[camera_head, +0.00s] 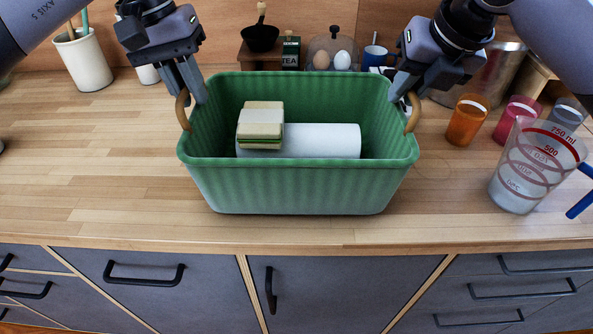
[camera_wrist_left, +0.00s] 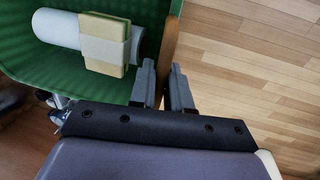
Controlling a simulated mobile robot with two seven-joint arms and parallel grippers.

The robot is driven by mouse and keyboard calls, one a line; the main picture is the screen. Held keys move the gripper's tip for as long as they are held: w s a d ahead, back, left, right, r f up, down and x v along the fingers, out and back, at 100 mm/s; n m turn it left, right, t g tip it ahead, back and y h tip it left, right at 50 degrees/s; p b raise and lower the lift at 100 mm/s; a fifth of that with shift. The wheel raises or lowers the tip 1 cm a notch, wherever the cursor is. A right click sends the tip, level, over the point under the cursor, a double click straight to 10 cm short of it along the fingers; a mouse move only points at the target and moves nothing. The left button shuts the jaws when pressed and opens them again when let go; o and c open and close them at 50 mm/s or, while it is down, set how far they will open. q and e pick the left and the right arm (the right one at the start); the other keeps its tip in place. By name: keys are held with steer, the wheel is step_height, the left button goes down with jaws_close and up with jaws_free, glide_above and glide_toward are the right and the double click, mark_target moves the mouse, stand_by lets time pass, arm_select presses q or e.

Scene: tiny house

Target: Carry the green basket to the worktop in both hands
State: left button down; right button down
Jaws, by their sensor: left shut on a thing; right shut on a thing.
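The green basket (camera_head: 290,190) is upright at the worktop (camera_head: 105,170), over its front part in the head view; I cannot tell whether its bottom touches the wood. A sandwich (camera_head: 261,126) and a white roll (camera_head: 325,141) lie inside it. My left gripper (camera_head: 190,100) is shut on the basket's left tan handle (camera_head: 182,110). The left wrist view also shows this handle (camera_wrist_left: 170,45) between the fingers. My right gripper (camera_head: 402,92) is shut on the right tan handle (camera_head: 412,113).
An orange cup (camera_head: 467,119), a pink cup (camera_head: 516,118) and a measuring jug (camera_head: 535,165) stand to the right. A utensil crock (camera_head: 83,60) stands at the back left. A glass dome with eggs (camera_head: 332,50) is behind the basket. The left worktop is clear.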

arm_select(q)
steer(key=shift+f, duration=0.75)
arm_select(e)
steer(key=shift+f, duration=0.7)
arm_select(q)
steer(key=c, duration=1.1)
jaws_free()
arm_select(e)
steer(key=c, duration=1.1)
jaws_free()
steer(key=shift+s+r, duration=0.1)
arm_select(q)
steer(key=r, duration=0.4)
steer(key=a+r, duration=0.1)
steer(key=r, duration=0.3)
steer(key=a+r, duration=0.1)
steer(key=r, duration=0.2)
steer(key=shift+a+r, duration=0.2)
steer(key=shift+r, duration=0.2)
arm_select(e)
steer(key=v, duration=1.1)
steer(key=shift+s+r, duration=0.1)
steer(key=shift+r, duration=0.3)
arm_select(q)
steer(key=shift+s, duration=0.15)
arm_select(e)
steer(key=shift+s+d, duration=0.1)
